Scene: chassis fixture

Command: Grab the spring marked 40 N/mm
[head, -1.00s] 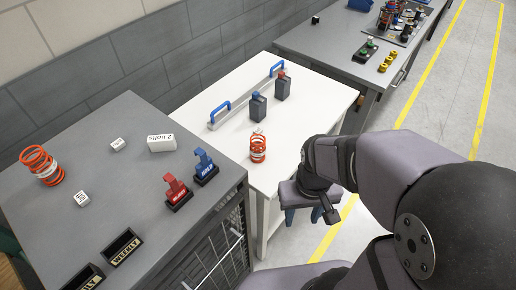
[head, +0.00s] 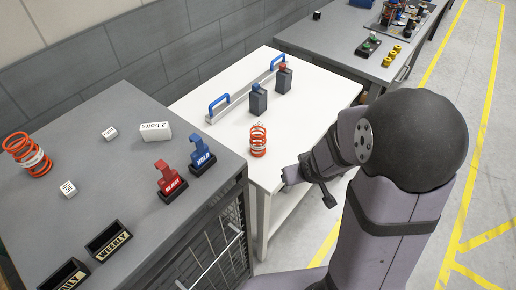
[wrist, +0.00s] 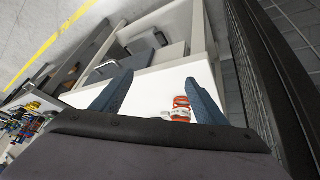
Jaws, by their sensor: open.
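An orange coil spring with a white band (head: 258,141) stands upright on the white table, near its front edge. A second, larger orange spring with a white band (head: 27,155) leans on the grey bench at the far left. I cannot read a stiffness marking on either. In the wrist view, my gripper (wrist: 159,77) is open, with two blue-grey fingers spread apart. An orange and white spring (wrist: 181,108) shows beyond them, close to the right finger, and nothing is held. In the head view, my wrist is right of the table spring, apart from it; the fingers are not clearly visible there.
A rail with blue handles (head: 247,90) and two dark containers (head: 258,99) (head: 284,78) stand behind the table spring.

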